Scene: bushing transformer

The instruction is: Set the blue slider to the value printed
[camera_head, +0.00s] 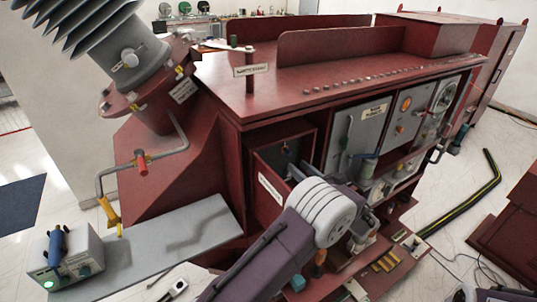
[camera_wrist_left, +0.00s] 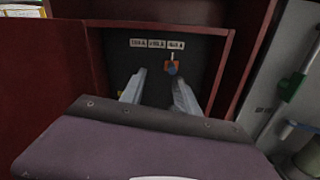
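In the left wrist view, a small slider with a blue knob (camera_wrist_left: 173,70) and an orange-red part sits on the dark back panel (camera_wrist_left: 112,68) inside a dark red compartment. It lies just under the rightmost of three small white labels (camera_wrist_left: 157,43); their print is too small to read surely. My left gripper (camera_wrist_left: 160,80) points into the compartment, its two grey fingers spread and nothing between them. The knob shows in the gap, nearer the right finger; contact cannot be told. In the head view my left arm covers most of the gripper (camera_head: 294,172). My right gripper does not show.
The compartment's red door (camera_head: 268,190) stands open beside my gripper. Grey panels (camera_head: 357,138) with dials line the cabinet to the right. A grey shelf (camera_head: 185,240) and a small box with a blue handle (camera_head: 75,265) lie at the left.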

